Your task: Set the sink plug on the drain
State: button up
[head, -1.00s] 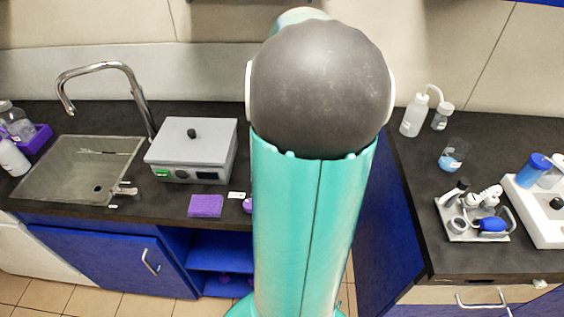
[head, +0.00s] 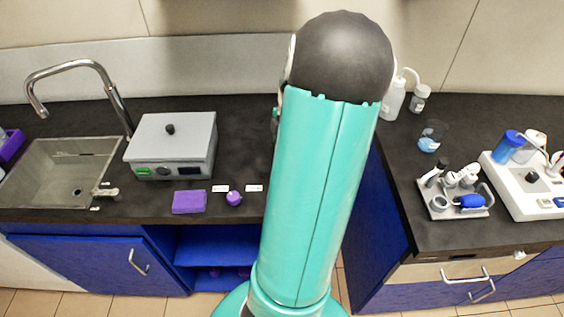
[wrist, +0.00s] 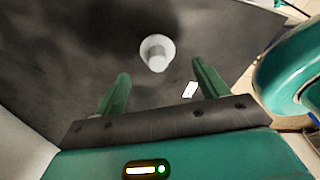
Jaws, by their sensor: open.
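A pale grey-white plug-like piece (wrist: 156,54), with a round flange and a short stem, sits on the dark counter in the wrist view; it looks like the sink plug. My gripper (wrist: 160,70) is open and empty. Its two green fingers point toward the piece, which lies just beyond and between the fingertips, apart from them. In the head view my arm hides the gripper and this piece. The sink (head: 40,165) is at the left, with a dark round drain (head: 77,192) near its front right corner. The drain looks uncovered.
A grey box device (head: 170,148) stands right of the sink, beside the tall faucet (head: 118,105). A purple sponge-like block (head: 188,202), a purple knob (head: 234,198) and white cards (head: 254,188) lie along the counter's front. Bottles and a tool tray (head: 455,203) occupy the right counter.

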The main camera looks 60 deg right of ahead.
jog(key=f, duration=0.4)
jog(key=shift+w+a+f, duration=0.15)
jog(key=shift+w+f, duration=0.1)
jog(key=shift+f, duration=0.15)
jog(key=c, duration=1.1)
jog(key=shift+r, duration=0.1)
